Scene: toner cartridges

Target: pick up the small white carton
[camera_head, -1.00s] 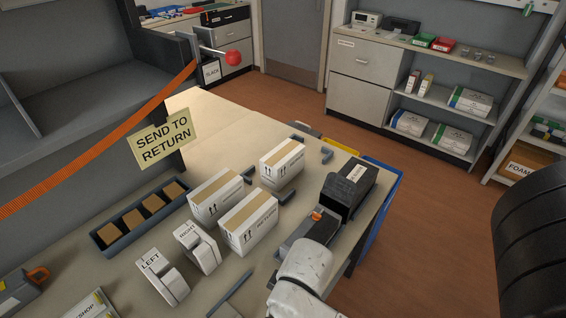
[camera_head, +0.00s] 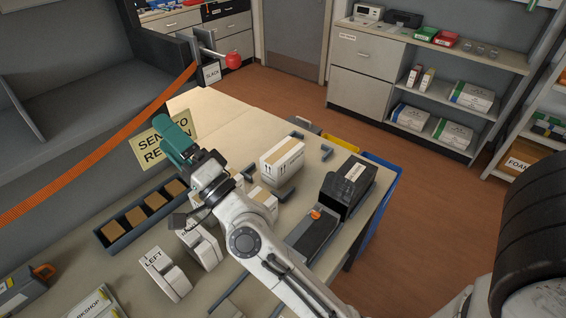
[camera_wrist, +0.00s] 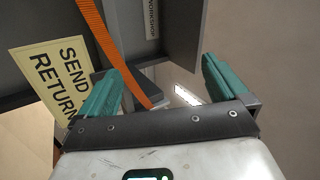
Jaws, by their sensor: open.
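A white carton (camera_head: 270,169) with brown tape along its top stands at the back of the workbench, in clear view. Two more white taped cartons stand in front of it, mostly hidden behind my arm; part of one carton's taped top (camera_head: 263,197) shows. I cannot tell surely which one is the small carton. My gripper (camera_head: 172,138), with teal fingers, is raised to the left of the cartons, in front of the yellow return sign. In the wrist view my gripper (camera_wrist: 162,68) is open with nothing between its fingers.
The SEND TO RETURN sign (camera_wrist: 42,78) and an orange strap (camera_head: 100,150) are close to my gripper. A dark tray (camera_head: 118,240) of brown blocks lies at left. A black machine (camera_head: 347,188) stands at the bench's right edge.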

